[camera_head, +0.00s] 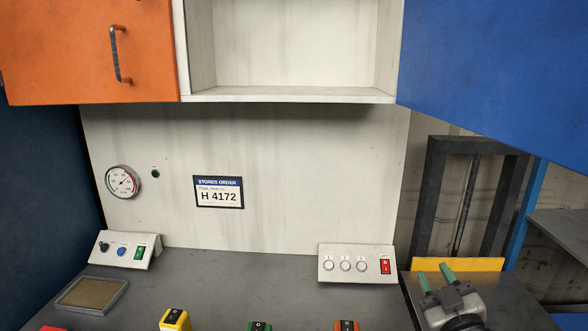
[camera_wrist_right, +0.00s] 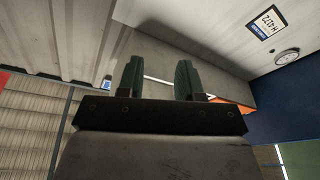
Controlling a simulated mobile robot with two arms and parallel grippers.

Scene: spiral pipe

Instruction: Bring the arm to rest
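My right gripper (camera_head: 434,279) shows at the lower right of the head view, over the dark side platform in front of a yellow strip. Its two green fingers stand apart with nothing between them. In the right wrist view the same gripper (camera_wrist_right: 158,80) has its fingers spread and empty, with the wall and its sign beyond. My left gripper does not show in either view.
A grey bench (camera_head: 220,290) carries a left control box (camera_head: 124,250), a right control box (camera_head: 356,264), a framed tray (camera_head: 91,295) and yellow (camera_head: 175,320), green and orange switch blocks. Orange (camera_head: 90,50) and blue (camera_head: 500,70) cabinet doors flank an empty shelf.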

